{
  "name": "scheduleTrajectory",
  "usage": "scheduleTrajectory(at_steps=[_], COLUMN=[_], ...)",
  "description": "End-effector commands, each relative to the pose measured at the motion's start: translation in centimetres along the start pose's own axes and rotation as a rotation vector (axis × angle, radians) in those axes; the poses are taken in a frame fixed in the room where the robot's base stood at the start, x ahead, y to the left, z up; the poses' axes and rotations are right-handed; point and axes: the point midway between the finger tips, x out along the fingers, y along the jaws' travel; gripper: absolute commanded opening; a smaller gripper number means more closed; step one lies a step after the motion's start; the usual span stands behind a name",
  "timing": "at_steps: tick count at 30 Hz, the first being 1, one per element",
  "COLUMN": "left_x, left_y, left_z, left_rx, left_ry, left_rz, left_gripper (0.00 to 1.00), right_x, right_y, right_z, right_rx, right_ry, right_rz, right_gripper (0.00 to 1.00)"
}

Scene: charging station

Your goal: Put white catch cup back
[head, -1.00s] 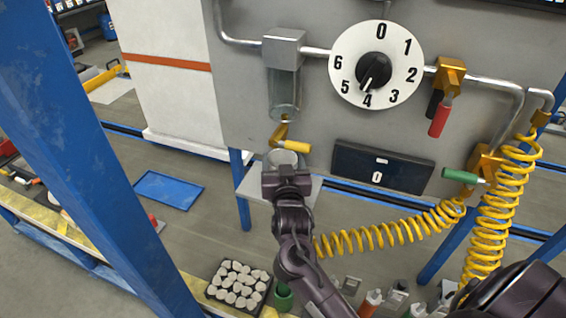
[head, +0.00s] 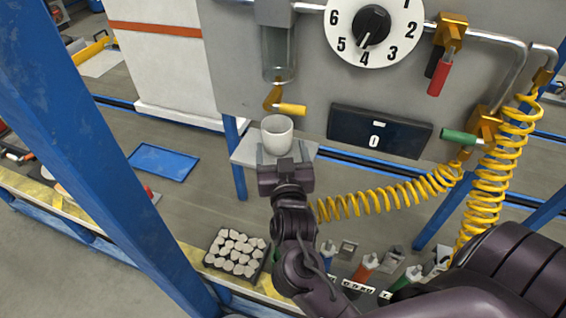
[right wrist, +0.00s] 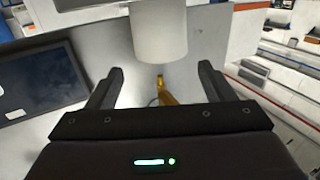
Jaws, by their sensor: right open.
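The white catch cup (head: 277,137) stands upright on the small grey shelf (head: 246,152) under the clear glass tube (head: 277,52) and the yellow-handled tap (head: 290,109). My right gripper (head: 283,153) is open on the near side of the cup. Its fingers point towards the cup, one to each side. In the right wrist view the cup (right wrist: 159,35) shows just beyond the open, empty fingertips (right wrist: 160,70), with a gap on both sides. I cannot tell whether the tips still overlap the cup's near side. My left gripper is out of view.
The panel carries a numbered dial (head: 372,28), a black display (head: 380,137) and red- and green-handled valves. A coiled yellow hose (head: 400,190) hangs to the right of my gripper. A blue post (head: 95,150) stands at the left. A tray of pale pieces (head: 236,253) sits low in front.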

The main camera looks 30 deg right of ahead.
Motion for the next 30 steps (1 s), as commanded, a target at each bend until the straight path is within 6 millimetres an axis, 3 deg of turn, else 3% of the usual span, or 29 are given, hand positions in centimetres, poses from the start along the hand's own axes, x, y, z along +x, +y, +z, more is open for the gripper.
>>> scheduleTrajectory(at_steps=[3, 9, 30], left_x=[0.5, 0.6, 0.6], left_y=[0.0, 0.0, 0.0], left_z=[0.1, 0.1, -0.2], left_rx=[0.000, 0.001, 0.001], left_ry=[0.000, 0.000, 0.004], left_rz=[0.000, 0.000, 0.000], left_gripper=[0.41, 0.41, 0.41], right_x=[-1.9, -3.2, -3.2], right_y=[0.0, 0.0, 0.0], right_z=[0.2, 0.0, -0.1], right_rx=[0.000, 0.000, 0.000], right_ry=[-0.002, 0.001, 0.001], right_rz=[-0.001, 0.001, 0.000], right_gripper=[0.76, 0.76, 0.76])
